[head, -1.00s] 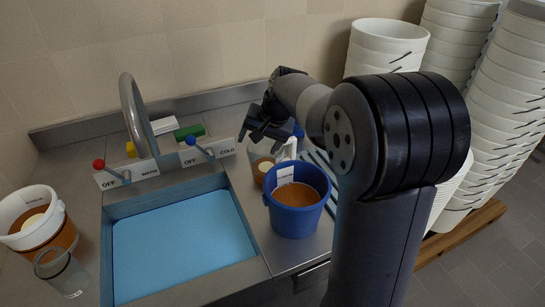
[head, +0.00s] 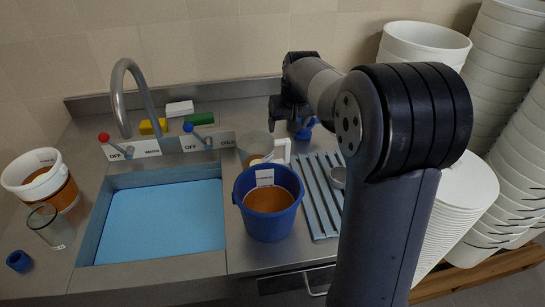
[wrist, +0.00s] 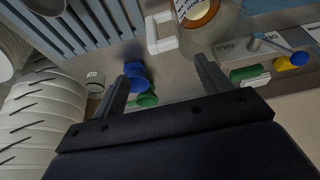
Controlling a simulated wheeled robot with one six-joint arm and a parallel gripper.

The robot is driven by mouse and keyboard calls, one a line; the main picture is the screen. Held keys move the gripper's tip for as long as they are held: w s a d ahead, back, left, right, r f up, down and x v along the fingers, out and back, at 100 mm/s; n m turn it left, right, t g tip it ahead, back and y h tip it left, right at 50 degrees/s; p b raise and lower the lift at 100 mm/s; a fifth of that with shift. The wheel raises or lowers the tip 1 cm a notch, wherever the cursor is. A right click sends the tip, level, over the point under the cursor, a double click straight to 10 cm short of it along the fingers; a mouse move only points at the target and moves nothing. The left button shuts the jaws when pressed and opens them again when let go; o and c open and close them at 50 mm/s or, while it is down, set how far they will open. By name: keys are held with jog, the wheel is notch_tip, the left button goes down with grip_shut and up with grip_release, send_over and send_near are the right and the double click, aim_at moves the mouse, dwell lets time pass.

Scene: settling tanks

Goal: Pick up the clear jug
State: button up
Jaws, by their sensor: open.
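The clear jug (head: 254,142) stands on the steel counter behind a blue bucket, which hides its lower front. Its white handle (head: 283,148) sticks out to the right. Something orange-brown with a pale disc shows at the jug. In the wrist view the jug (wrist: 228,28) is at the top, with its white handle (wrist: 161,36) to the left. My gripper (head: 288,112) is open and empty, above and behind the handle in the head view. In the wrist view its two fingers (wrist: 163,70) are apart, with the handle beyond them and nothing between them.
The blue bucket (head: 269,224) of brown liquid stands in front of the jug. A blue-filled sink (head: 160,225) lies left. A ribbed drainer (head: 318,200) lies right. Blue and green items (wrist: 138,76) sit near the left finger. Stacked white buckets (head: 500,130) stand right.

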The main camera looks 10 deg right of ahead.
aim_at(283, 142)
jog(key=x, duration=0.2)
jog(key=p+x, duration=0.1)
jog(key=x, duration=0.2)
jog(key=shift+a, duration=0.2)
jog(key=x, duration=0.2)
jog(key=s+p+x, duration=0.1)
jog(key=x, duration=0.1)
jog(key=shift+w+a+f, duration=0.1)
jog(key=shift+w+f, duration=0.1)
jog(key=shift+f, duration=0.3)
jog(key=shift+w+f+p, duration=0.25)
jog(key=shift+f+p, duration=0.1)
jog(key=shift+f, duration=0.2)
jog(key=shift+c, duration=0.3)
jog(key=c, duration=1)
jog(key=shift+r, duration=0.15)
